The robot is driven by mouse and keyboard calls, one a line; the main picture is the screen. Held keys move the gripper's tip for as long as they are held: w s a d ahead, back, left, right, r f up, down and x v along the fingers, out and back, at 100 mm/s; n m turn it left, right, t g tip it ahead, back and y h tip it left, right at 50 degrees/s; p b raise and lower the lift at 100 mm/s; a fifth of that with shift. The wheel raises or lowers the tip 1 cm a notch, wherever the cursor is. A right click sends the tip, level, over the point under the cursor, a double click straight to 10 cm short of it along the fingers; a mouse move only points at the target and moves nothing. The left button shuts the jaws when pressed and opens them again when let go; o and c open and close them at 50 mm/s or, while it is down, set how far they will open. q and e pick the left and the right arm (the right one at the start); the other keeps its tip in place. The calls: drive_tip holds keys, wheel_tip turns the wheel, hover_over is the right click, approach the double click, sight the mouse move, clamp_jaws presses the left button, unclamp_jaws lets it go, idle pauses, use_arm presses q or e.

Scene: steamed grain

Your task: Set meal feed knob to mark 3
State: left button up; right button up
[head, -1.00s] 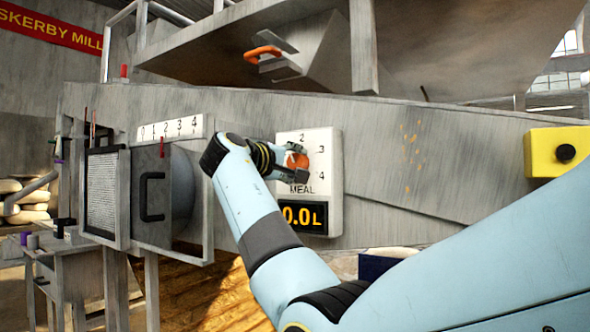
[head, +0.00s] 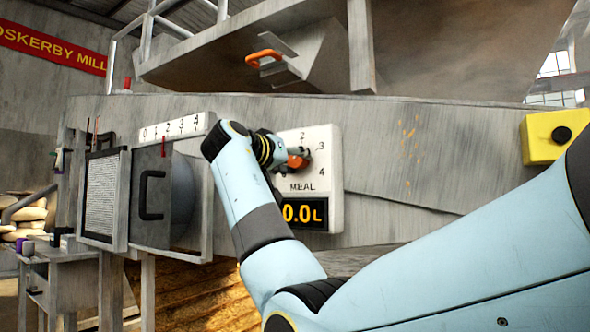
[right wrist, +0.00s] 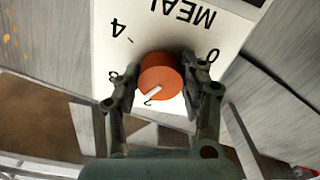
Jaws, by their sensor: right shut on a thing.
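The meal feed knob (head: 297,162) is an orange-red round knob on a white panel (head: 326,197) marked MEAL, with a scale whose 2, 3 and 4 show in the head view. My right gripper (head: 302,156) is at the knob and hides part of it. In the right wrist view its two fingers (right wrist: 161,84) are shut on the knob (right wrist: 160,72), one on each side. The white pointer line on the knob points down-left in that view, close to the 2. My left gripper is not in view.
Below the dial a display (head: 303,214) reads 0.0 L. A sliding gate with a black handle (head: 151,195) and a 0 to 4 scale (head: 172,128) stands left. A yellow box with a black button (head: 562,134) is at right. An orange handle (head: 264,58) is above.

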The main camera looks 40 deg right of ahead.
drive_tip(key=shift+f+m+b, duration=0.5)
drive_tip(key=shift+m, duration=0.4)
drive_tip(key=m+b, duration=0.1)
drive_tip(key=m, duration=0.2)
drive_tip(key=shift+w+r+b, duration=0.1)
drive_tip(key=shift+b, duration=0.3)
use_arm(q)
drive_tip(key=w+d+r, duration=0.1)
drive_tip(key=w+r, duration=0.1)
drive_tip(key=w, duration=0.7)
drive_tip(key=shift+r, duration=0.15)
use_arm(e)
drive_tip(key=shift+r+m, duration=0.1)
drive_tip(key=shift+m, duration=0.5)
drive_tip(key=o, duration=0.9)
drive_tip(key=shift+a, duration=0.1)
drive_tip(key=shift+o, duration=1.4)
drive_tip(key=shift+r, duration=0.15)
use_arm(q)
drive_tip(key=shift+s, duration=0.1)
use_arm(e)
drive_tip(key=v, duration=0.7)
drive_tip(key=shift+a, duration=0.25)
